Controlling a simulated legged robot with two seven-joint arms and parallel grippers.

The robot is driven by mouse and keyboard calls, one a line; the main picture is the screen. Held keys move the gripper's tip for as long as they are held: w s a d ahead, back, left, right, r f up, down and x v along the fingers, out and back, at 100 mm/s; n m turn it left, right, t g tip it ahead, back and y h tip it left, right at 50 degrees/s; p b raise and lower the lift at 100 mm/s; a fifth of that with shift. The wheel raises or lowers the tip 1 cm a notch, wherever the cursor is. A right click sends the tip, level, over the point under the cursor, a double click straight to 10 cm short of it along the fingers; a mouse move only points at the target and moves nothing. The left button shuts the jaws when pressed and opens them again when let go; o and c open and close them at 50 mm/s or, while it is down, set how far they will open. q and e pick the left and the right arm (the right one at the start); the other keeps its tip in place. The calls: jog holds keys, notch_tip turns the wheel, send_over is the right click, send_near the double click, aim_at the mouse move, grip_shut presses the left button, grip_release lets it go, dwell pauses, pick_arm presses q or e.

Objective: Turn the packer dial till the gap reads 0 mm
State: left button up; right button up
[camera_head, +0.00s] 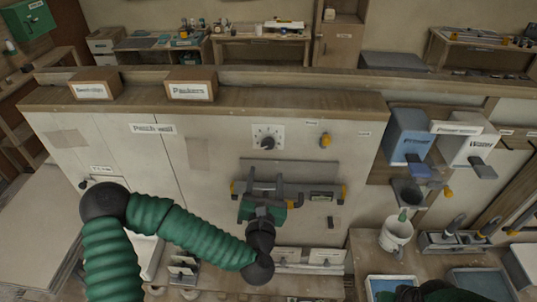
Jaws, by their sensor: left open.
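The packer dial (267,142) is a dark knob on a white square plate with tick marks, high on the pale panel wall. Its reading is too small to tell. My left arm, green and ribbed, comes in from the left, and my left gripper (265,183) points up below the dial. Its fingers are apart, with no contact with the dial visible. Behind it a grey bar with yellow ends (325,191) sits on the wall, partly hidden by the gripper. I cannot tell whether they touch. A green and black part of mine shows at the bottom right; the right gripper is not visible.
A box labelled Packers (190,91) stands on the ledge above, with another labelled box (95,90) to its left.

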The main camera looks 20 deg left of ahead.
aim_at(267, 147)
pick_arm(q)
jog(key=p+x, duration=0.1)
jog(key=x, duration=0.2)
jog(key=p+x, duration=0.1)
jog(key=x, duration=0.3)
jog(key=p+x, duration=0.1)
jog(key=x, duration=0.3)
jog(key=shift+a+p, duration=0.3)
jog(key=shift+p, duration=0.1)
jog(key=shift+d, duration=0.15)
jog(key=shift+d+r, duration=0.1)
jog(key=c, duration=0.4)
grip_shut()
